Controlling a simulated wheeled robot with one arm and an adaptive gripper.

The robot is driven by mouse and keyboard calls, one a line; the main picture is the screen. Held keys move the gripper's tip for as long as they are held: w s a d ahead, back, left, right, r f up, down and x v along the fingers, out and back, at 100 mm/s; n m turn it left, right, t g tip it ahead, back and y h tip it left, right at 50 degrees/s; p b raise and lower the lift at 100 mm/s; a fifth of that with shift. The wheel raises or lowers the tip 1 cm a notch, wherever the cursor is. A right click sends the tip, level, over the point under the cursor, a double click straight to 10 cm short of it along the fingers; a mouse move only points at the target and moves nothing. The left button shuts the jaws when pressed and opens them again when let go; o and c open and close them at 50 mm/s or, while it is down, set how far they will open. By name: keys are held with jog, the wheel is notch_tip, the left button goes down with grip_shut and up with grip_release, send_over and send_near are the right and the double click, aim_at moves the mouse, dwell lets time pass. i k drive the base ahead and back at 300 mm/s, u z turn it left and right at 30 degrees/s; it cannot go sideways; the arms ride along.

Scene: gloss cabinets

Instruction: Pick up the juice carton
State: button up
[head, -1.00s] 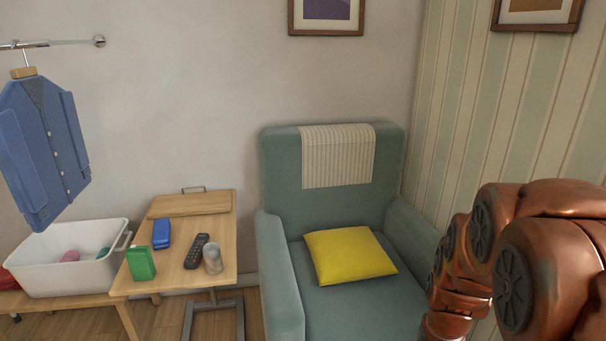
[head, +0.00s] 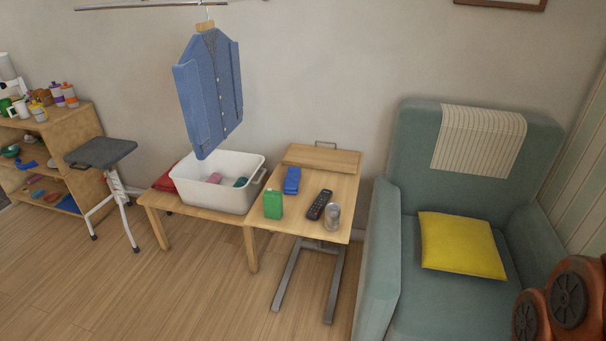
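A small green carton (head: 273,204), which looks like the juice carton, stands upright on the left front part of a wooden over-chair table (head: 294,222). A blue case (head: 292,181), a dark remote (head: 319,205) and a clear glass (head: 332,216) are on the same table, behind and to the right of the carton. Only copper-coloured links of my arm show at the lower right edge. My gripper is out of view, so its state does not show. Nothing is seen touching the carton.
A white tub (head: 228,183) sits on a low wooden bench (head: 184,208) left of the table. A teal armchair (head: 388,247) with a yellow cushion (head: 461,245) stands close on the right. A grey stool (head: 101,152) and shelf are farther left. The floor in front is clear.

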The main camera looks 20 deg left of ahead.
aim_at(271, 199)
jog(key=u, duration=0.8)
jog(key=i, duration=0.75)
jog(key=u, duration=2.2)
